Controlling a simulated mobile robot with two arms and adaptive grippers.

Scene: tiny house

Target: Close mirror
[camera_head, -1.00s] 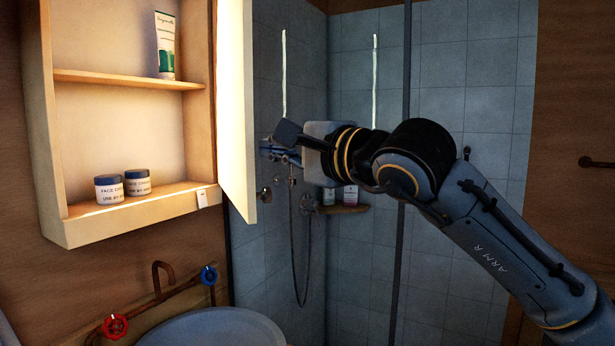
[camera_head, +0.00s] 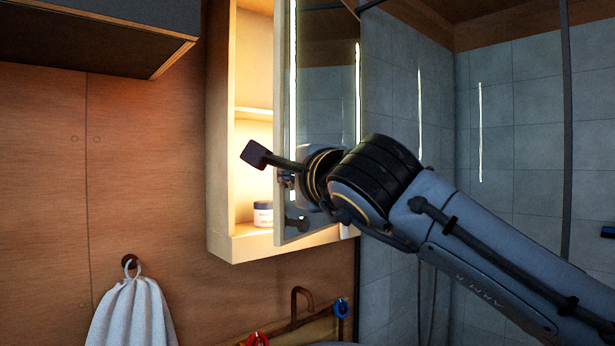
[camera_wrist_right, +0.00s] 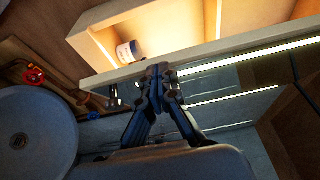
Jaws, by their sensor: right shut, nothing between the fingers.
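The mirror door (camera_head: 325,100) of the lit wall cabinet (camera_head: 221,150) stands partly open, its reflective face with two light strips towards me. A gap on its left shows the shelves. My right gripper (camera_head: 286,180) is shut and empty in front of the mirror's lower left part, near its free edge. In the right wrist view the gripper's fingertips (camera_wrist_right: 160,72) are together close to the edge of the mirror (camera_wrist_right: 235,78); I cannot tell whether they touch it. My left gripper is not in view.
A jar (camera_head: 263,213) stands on the cabinet's lower shelf. A towel (camera_head: 131,312) hangs at the left. A dark overhead unit (camera_head: 95,35) is at upper left.

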